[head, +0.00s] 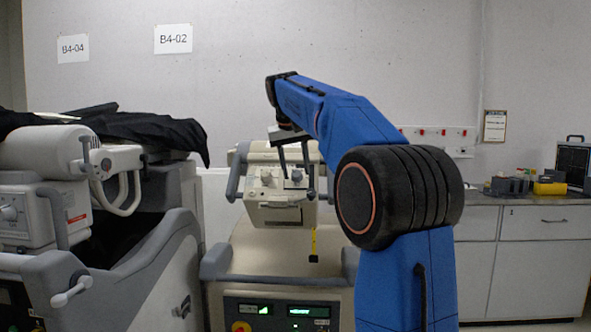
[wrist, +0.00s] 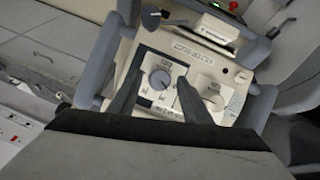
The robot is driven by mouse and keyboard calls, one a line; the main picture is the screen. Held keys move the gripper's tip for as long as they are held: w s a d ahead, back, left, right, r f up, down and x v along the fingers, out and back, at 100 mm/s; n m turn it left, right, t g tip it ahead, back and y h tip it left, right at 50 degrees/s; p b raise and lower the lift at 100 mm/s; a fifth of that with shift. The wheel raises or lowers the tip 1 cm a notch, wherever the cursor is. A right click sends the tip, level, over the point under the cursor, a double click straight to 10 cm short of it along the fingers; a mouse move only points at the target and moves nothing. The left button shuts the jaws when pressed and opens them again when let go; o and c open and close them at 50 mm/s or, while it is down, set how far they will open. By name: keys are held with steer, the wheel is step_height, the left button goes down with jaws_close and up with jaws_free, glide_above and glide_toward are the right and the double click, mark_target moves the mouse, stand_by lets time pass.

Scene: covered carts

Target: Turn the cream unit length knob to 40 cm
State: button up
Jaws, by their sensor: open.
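The cream unit (head: 284,213) stands in the middle of the head view, with two knobs on its front panel. A grey knob (head: 296,176) is on the right there, and a pale cream knob (head: 266,177) is on the left. In the wrist view the grey knob (wrist: 160,79) shows between my fingers, on a white dial plate. The pale knob (wrist: 209,86) is to its right. My gripper (head: 294,166) is open, its fingers either side of the grey knob; contact cannot be told. The dial lettering is too small to read, so I cannot tell which knob is length.
Grey handles (head: 234,174) flank the unit's head. A yellow tape strip (head: 313,242) hangs below it. The base carries lit green displays (head: 308,311). A second machine (head: 45,214) under black cloth is at left. A counter (head: 540,200) is at right.

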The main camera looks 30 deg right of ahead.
steer(key=shift+c, duration=0.2)
steer(key=c, duration=1)
